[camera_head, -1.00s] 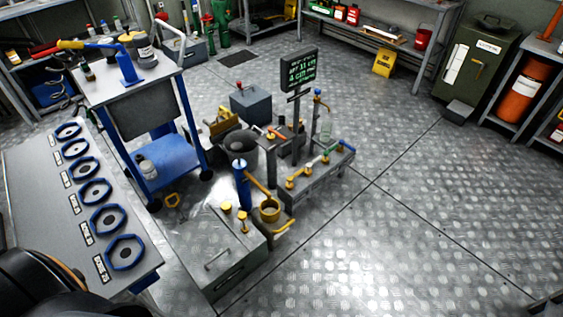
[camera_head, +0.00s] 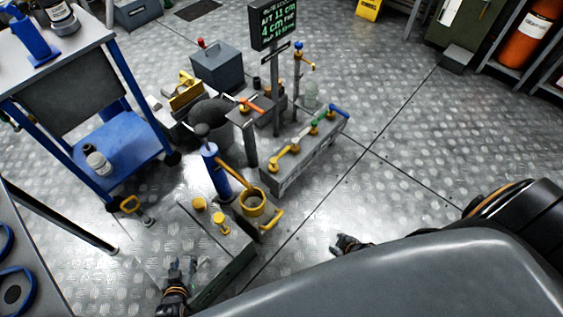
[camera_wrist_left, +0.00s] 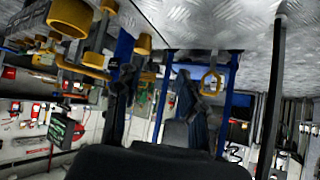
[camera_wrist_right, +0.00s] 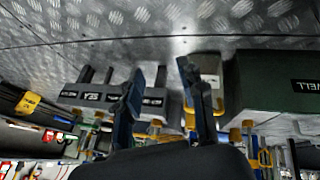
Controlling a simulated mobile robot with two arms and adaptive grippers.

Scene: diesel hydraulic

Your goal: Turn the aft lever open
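A grey valve block (camera_head: 300,168) stands on the floor mid-view with a row of levers: a yellow lever (camera_head: 284,155), a green-tipped lever (camera_head: 320,123) and a blue-tipped lever (camera_head: 340,111). I cannot tell which is the aft lever. The block also shows in the right wrist view (camera_wrist_right: 82,95), its labels not clearly legible. My left gripper (camera_head: 180,268) is low in the head view, near the green box; its fingers are apart and empty in the left wrist view (camera_wrist_left: 155,85). My right gripper (camera_head: 345,242) is in front of the block, apart from it, fingers open (camera_wrist_right: 158,80).
A green-grey box (camera_head: 215,255) with yellow caps stands left of the right gripper, beside a blue hand pump (camera_head: 214,170) and yellow cup (camera_head: 252,203). A display (camera_head: 272,24) rises behind the block. A blue trolley (camera_head: 130,165) stands left.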

